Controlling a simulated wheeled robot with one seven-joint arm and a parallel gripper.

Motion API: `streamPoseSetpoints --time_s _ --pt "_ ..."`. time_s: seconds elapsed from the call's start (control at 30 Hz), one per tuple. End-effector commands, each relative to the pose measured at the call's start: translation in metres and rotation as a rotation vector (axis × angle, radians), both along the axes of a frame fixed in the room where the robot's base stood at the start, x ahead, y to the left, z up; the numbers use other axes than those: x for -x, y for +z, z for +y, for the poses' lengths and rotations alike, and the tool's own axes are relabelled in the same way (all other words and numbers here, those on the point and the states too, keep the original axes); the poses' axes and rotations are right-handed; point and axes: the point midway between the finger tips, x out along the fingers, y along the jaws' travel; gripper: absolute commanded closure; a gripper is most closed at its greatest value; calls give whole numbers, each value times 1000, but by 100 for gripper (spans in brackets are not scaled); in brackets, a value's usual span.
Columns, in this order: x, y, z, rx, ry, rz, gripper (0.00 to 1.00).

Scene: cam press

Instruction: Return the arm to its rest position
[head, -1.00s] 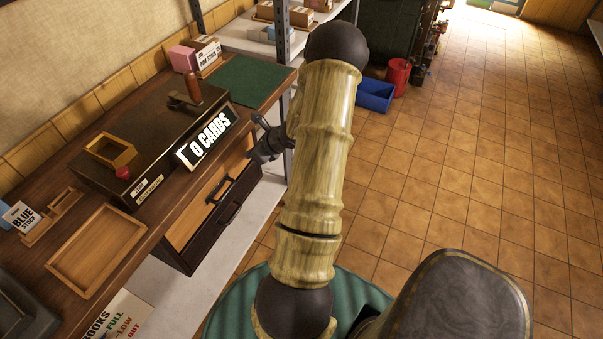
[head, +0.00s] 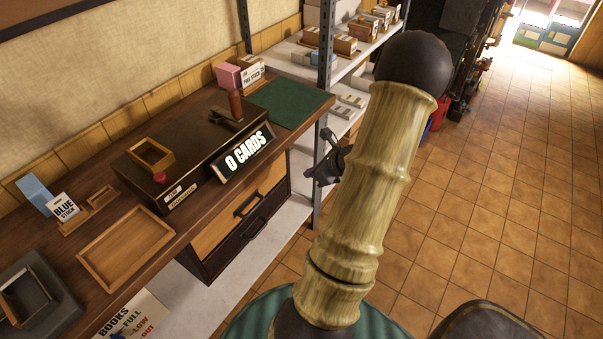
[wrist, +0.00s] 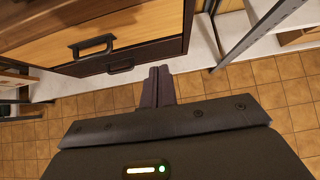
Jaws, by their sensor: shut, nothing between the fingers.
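My gripper (head: 322,172) shows in the head view as a dark shape beside my bamboo-like arm, to the right of the drawer unit. Part of it is hidden behind the arm. In the wrist view its two fingers (wrist: 159,86) are together with nothing between them. They point toward the lower front of the drawers and the floor. The gripper looks apart from the drawers and the shelf post.
The bench (head: 95,262) carries the press (head: 180,150) with its "0 CARDS" sign (head: 245,155), a green mat (head: 290,103) and an empty wooden tray (head: 103,263). Drawers (head: 240,228) sit below. A metal shelf post (head: 325,65) stands close to the gripper. Tiled floor (head: 500,220) is open on the right.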

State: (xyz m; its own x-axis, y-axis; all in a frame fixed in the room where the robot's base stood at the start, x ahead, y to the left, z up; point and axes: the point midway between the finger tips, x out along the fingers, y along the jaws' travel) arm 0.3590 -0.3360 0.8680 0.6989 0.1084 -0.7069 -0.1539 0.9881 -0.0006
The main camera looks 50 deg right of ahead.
Motion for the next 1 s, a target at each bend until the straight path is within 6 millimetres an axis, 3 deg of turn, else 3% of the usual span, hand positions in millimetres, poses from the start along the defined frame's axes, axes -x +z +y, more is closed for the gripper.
streamPoseSetpoints --time_s 0.73,0.87,1.0 --pt "-5 5 10 12 43 5 100" --pt "-15 17 38 67 186 33 100" --pt "-27 37 87 187 468 79 100"
